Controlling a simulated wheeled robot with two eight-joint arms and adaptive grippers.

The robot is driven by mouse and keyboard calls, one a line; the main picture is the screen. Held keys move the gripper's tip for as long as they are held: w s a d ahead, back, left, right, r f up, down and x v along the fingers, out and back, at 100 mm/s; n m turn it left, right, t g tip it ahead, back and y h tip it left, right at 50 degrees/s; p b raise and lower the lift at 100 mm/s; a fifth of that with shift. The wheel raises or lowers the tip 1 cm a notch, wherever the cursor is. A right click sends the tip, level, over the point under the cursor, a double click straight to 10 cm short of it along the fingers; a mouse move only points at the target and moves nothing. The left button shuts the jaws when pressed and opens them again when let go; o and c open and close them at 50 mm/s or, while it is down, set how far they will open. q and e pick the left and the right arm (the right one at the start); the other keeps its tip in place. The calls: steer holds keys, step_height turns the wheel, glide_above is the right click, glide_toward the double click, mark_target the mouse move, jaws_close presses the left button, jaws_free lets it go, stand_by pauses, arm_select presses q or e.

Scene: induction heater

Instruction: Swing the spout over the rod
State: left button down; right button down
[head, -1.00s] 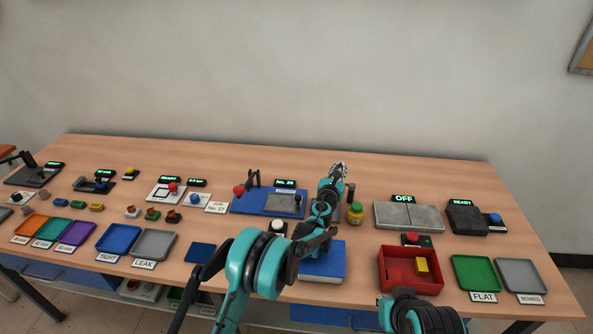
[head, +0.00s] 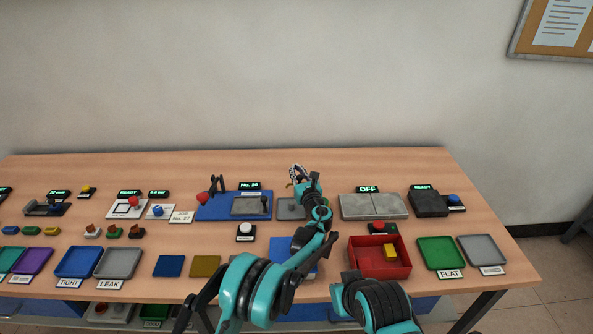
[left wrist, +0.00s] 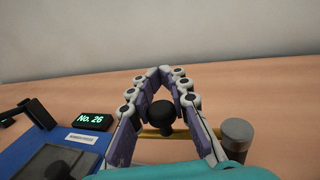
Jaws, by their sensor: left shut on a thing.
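My left gripper (head: 300,175) is beyond the small grey plate (head: 291,209), right of the No. 26 display. In the left wrist view the left gripper (left wrist: 165,73) has its fingers converging around a black knob (left wrist: 161,115). A thin brass-coloured bar (left wrist: 182,133), perhaps the spout, runs behind the knob and the fingers toward a grey upright cylinder (left wrist: 236,139) on the right. I cannot tell how knob, bar and cylinder join. I cannot make out the rod for sure.
A blue base (head: 222,213) with the No. 26 display (head: 250,185) lies left of the gripper. A grey block unit (head: 372,207) marked OFF stands to the right, with a red bin (head: 355,262) in front. The table behind the gripper is clear.

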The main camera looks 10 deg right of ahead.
mark_target(301, 178)
arm_select(q)
steer(key=c, duration=1.4)
jaws_free()
steer(key=shift+c, duration=0.2)
steer(key=s, duration=0.7)
steer(key=shift+s+d, duration=0.25)
steer(key=shift+d, duration=0.1)
